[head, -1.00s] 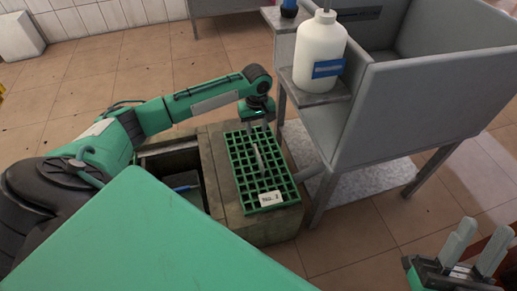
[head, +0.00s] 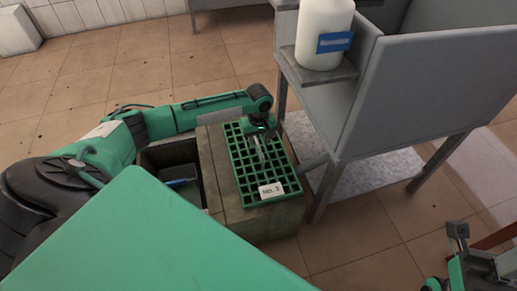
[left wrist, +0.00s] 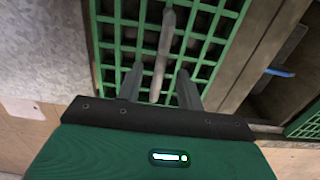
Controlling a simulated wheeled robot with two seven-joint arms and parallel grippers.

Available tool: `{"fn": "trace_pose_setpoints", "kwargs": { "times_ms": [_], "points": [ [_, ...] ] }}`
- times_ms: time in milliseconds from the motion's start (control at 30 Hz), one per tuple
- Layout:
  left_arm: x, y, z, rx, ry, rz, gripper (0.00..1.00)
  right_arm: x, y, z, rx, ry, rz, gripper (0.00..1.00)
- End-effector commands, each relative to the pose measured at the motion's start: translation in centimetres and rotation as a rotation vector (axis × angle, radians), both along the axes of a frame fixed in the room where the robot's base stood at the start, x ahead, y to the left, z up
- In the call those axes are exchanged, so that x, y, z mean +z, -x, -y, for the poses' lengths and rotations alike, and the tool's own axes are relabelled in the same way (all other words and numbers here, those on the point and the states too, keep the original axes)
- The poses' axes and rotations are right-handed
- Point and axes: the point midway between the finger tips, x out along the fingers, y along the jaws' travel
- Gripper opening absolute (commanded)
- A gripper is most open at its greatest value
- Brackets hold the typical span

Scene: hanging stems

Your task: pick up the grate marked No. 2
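The green grate (head: 243,171) lies on the stone-coloured box, with a white label (head: 271,190) that appears to read "No. 2". A grey bar handle (left wrist: 164,50) runs along its middle. My left gripper (head: 261,150) is over the grate at the handle. In the left wrist view its two fingers (left wrist: 158,72) are apart, one on each side of the handle's near end; whether they touch it I cannot tell. My right gripper (head: 480,247) is at the lower right, fingers apart and empty, far from the grate.
An open pit (head: 175,172) with a blue object (head: 177,183) in it lies left of the grate. A grey sink stand (head: 420,100) with a white bottle (head: 325,32) stands close on the right. Part of another green grate (left wrist: 306,121) shows in the left wrist view.

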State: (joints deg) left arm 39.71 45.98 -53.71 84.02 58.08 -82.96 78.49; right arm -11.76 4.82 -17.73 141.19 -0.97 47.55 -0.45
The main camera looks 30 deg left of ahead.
Motion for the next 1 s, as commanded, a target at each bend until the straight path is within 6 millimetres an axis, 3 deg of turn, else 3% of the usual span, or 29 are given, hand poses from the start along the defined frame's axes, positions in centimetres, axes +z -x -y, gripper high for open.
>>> {"fn": "trace_pose_setpoints", "kwargs": {
  "times_ms": [100, 367, 500, 567, 1000],
  "points": [
    [-1.07, -0.02, -0.04, 0.001, 0.000, 0.001, 0.38, 0.03, 0.14, 0.02, 0.001, -0.002, 0.016, 0.36],
    [-1.06, 0.00, -0.03, 0.001, 0.001, 0.001, 0.36, 0.21, 0.14, 0.02, 0.001, -0.002, 0.016, 0.36],
    [-1.06, 0.00, -0.03, 0.001, 0.001, 0.001, 0.08, 0.21, 0.13, 0.02, 0.001, -0.002, 0.017, 0.36],
    [-1.06, 0.01, -0.04, 0.001, 0.000, 0.000, 0.00, 0.22, 0.14, 0.03, 0.001, -0.002, 0.017, 0.36],
    [-1.07, 0.03, -0.04, 0.000, 0.000, 0.000, 0.00, 0.21, 0.16, 0.02, 0.001, -0.002, 0.017, 0.36]
  ]
}}
